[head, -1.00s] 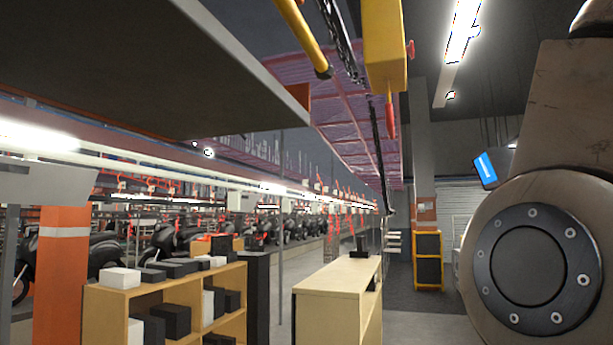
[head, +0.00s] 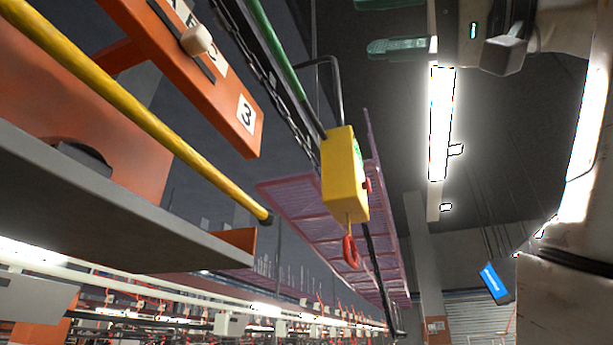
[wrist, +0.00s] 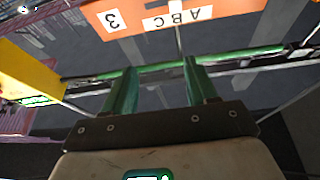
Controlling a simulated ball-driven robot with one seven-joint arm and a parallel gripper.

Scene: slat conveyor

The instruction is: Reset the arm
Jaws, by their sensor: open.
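My gripper (head: 366,25) shows at the top of the head view, with two green fingers pointing left, spread apart and nothing between them. My pale arm runs down the right side. In the wrist view my gripper (wrist: 160,70) is open and empty, its green fingers pointing up the picture toward a green bar (wrist: 235,55) and an orange panel marked 3 and A B C (wrist: 205,22). Whether the fingers touch the bar cannot be told; the orange panel (head: 215,75) stands well left of my gripper in the head view.
A yellow box (head: 345,175) with a red knob and a red hook hangs below and left of my gripper. A yellow bar (head: 150,120) and grey shelf (head: 90,195) fill the left. A ceiling lamp (head: 439,125) and blue screen (head: 495,283) are at right.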

